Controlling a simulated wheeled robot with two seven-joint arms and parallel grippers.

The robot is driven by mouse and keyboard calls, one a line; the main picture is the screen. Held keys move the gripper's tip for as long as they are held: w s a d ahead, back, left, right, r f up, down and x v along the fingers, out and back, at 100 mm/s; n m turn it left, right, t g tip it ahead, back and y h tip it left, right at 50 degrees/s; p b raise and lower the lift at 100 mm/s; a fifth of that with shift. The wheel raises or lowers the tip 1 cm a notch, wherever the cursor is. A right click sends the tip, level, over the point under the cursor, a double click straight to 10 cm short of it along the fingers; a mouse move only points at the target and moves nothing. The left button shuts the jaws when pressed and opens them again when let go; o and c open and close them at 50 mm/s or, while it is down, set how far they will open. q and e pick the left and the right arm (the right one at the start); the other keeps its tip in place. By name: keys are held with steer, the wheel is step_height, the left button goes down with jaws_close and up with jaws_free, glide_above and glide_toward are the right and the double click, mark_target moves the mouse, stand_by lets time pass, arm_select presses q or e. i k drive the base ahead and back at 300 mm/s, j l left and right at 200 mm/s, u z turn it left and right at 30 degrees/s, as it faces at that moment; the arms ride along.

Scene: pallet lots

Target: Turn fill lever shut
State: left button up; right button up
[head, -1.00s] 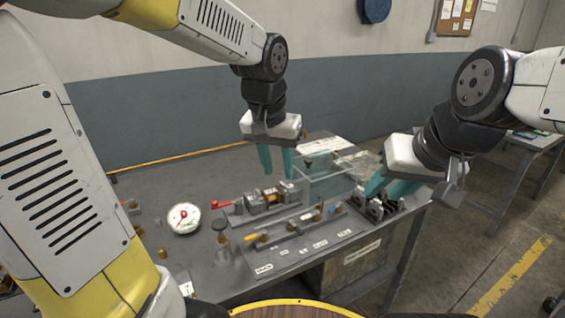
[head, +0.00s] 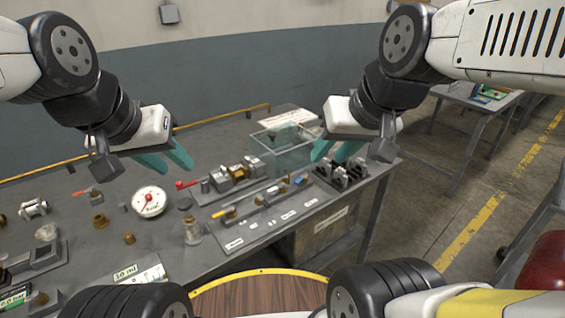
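A red-handled lever (head: 187,184) sticks out left from a metal valve block with brass parts (head: 238,172) on the bench. A yellow-handled lever (head: 223,212) lies in front of it on a labelled strip. An orange-handled valve (head: 82,192) sits farther left. The labels are too small to read, so I cannot tell which is the fill lever. My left gripper (head: 178,164) is open and empty, above and behind the red lever, apart from it. My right gripper (head: 335,151) is open and empty in front of the clear tank's right side, near the black clamps.
A clear tank (head: 283,152) stands at the back of the bench (head: 215,262). Black clamps (head: 345,174) sit at the right edge. Loose brass fittings lie left.

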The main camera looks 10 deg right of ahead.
mark_target(305, 175)
steer(key=i+l+u, duration=0.1)
steer(key=l+u, duration=0.15)
steer(key=u, duration=0.15)
steer(key=l+u, duration=0.85)
steer(key=l, duration=2.2)
